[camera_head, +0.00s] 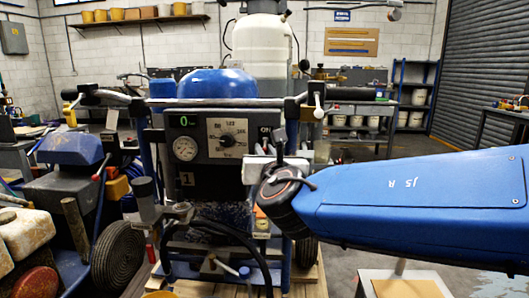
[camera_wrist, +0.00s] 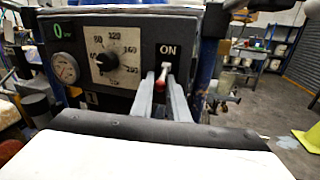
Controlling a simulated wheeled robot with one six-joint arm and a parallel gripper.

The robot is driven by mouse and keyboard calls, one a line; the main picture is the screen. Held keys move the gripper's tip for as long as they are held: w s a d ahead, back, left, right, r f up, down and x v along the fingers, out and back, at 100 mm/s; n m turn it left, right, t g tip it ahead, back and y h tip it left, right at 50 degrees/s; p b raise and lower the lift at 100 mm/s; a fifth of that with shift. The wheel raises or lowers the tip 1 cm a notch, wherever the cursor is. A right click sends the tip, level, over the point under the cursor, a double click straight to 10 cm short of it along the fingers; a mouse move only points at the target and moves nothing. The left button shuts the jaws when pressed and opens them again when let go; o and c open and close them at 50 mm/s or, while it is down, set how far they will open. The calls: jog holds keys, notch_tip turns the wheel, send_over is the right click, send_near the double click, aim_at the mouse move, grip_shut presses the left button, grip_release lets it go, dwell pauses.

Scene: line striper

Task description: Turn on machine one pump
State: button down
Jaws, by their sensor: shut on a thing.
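Machine one's control panel (camera_head: 205,140) faces me in the head view, with a "1" below its gauge. In the wrist view the panel (camera_wrist: 110,62) has a green "0" display, a round gauge and a black dial knob. In the head view my blue arm reaches in from the right, and my wrist hides the fingertips.
The machine's handlebar (camera_head: 345,94) runs above the panel on both sides. A second blue machine (camera_head: 72,150) stands close at left, with a white jug (camera_head: 25,230) in front. A yellow object (camera_wrist: 308,139) is on the floor at right. Open floor lies behind my arm.

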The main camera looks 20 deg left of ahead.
aim_at(265, 147)
jog(key=shift+s+r+g+h, duration=0.1)
jog(key=shift+r+g+h, duration=0.2)
jog(key=shift+g, duration=0.2)
jog(key=shift+s+r+m+g+h, duration=0.1)
jog(key=shift+r+m+g+h, duration=0.25)
jog(key=shift+g, duration=0.55)
jog(key=shift+r+m+g+h, duration=0.25)
jog(key=shift+r+g+h, duration=0.15)
jog(key=shift+g, duration=0.5)
jog(key=shift+w+r+m+g+h, duration=0.15)
jog(key=shift+r+g+h, duration=0.25)
jog(key=shift+g, duration=0.55)
jog(key=shift+w+r+m+g+h, duration=0.15)
jog(key=shift+r+g, duration=0.35)
jog(key=shift+g, duration=0.45)
jog(key=shift+r+g, duration=0.1)
jog(key=shift+g, duration=0.2)
jog(key=c, duration=1.7)
grip_release()
jog(key=shift+c, duration=0.2)
jog(key=shift+s, duration=0.15)
jog(key=v, duration=1.7)
jog(key=shift+r, duration=0.1)
